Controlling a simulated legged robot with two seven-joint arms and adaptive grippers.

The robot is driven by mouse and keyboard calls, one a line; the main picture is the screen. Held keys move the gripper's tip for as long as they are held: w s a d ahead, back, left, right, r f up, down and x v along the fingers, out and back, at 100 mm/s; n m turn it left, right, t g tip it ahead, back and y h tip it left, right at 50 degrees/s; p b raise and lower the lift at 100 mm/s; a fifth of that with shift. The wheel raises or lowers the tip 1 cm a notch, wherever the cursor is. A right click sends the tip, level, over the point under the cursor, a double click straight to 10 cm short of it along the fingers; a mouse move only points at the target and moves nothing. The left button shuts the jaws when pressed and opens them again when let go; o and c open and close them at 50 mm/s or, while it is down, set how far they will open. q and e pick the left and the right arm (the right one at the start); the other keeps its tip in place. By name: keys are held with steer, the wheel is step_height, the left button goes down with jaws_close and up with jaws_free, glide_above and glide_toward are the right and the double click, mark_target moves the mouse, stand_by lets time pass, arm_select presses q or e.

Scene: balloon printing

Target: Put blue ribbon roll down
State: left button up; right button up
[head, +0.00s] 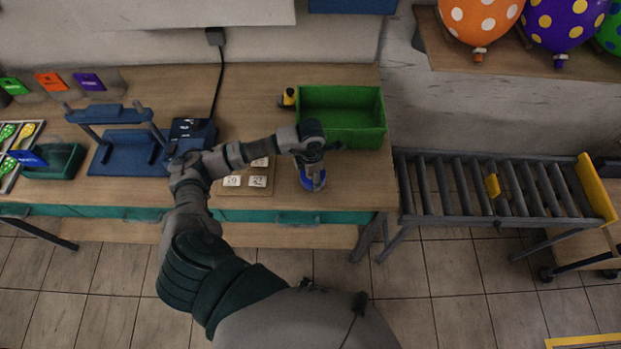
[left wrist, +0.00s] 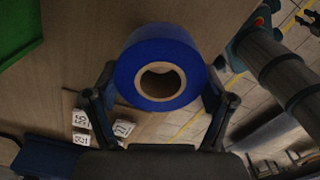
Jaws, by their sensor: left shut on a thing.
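The blue ribbon roll (head: 316,186) is at the front right part of the wooden table (head: 240,90), partly hidden by my gripper in the head view. In the left wrist view the roll (left wrist: 150,50) fills the space between the fingers, with its cardboard core facing the camera. My left gripper (head: 311,172) is shut on the roll from both sides. It also shows in the left wrist view (left wrist: 160,95). I cannot tell whether the roll touches the table top. My right gripper is not in view.
An open green bin (head: 342,134) stands behind the roll. White number tiles (head: 232,181) lie on a board to its left. A blue frame device (head: 122,150) stands further left. A roller conveyor (head: 470,187) is at the right. The table's front edge is close to the roll.

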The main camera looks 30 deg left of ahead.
mark_target(311, 181)
arm_select(q)
steer(key=shift+f+p, duration=0.3)
steer(key=shift+f, duration=1.45)
steer(key=shift+f, duration=0.1)
steer(key=o, duration=1)
steer(key=shift+o, duration=0.2)
step_height(311, 181, up, 12)
steer(key=b, duration=0.1)
